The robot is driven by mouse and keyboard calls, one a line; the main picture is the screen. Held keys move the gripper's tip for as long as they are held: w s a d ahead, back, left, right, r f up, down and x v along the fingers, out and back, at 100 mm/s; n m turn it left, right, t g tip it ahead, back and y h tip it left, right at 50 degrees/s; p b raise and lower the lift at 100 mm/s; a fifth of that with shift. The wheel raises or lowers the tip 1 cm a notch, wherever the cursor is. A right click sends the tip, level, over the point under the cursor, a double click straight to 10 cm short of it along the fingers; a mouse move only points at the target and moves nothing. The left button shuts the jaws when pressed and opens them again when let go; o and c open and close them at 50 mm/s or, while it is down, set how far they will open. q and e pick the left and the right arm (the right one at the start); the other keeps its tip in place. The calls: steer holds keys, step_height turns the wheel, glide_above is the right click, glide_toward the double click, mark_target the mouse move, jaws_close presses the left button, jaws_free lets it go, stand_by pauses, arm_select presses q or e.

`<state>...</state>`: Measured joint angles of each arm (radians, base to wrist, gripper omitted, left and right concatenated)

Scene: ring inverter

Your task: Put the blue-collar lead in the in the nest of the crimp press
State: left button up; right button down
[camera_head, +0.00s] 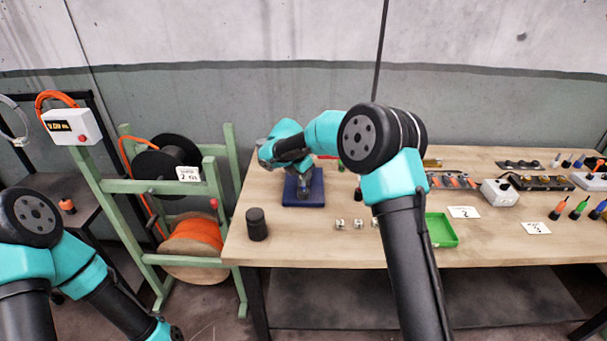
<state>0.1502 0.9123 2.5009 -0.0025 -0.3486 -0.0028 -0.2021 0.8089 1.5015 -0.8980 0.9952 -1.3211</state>
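A dark blue block with a grey upper part, likely the crimp press (292,198), stands on the left part of the workbench. My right arm reaches across the bench, and its wrist end with the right gripper (269,156) is just above and behind this block. The fingers are too small and overlapped to read. I cannot make out a lead in them or in the nest. A small blue-ended piece (599,211) stands at the bench's right edge; I cannot tell whether it is the blue-collar lead. My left arm is low at the left, with its fingertips not visible.
A black cylinder (257,224) stands at the bench's left front. Small metal pieces (358,223) and a green tray (441,231) lie along the front. A green spool rack (152,187) stands left of the bench. Boxes and coloured pieces crowd the right.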

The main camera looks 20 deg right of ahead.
steer(key=shift+f, duration=0.15)
steer(key=c, duration=1.1)
jaws_free()
steer(key=shift+o, duration=0.2)
steer(key=v, duration=1.2)
steer(key=shift+s, duration=0.1)
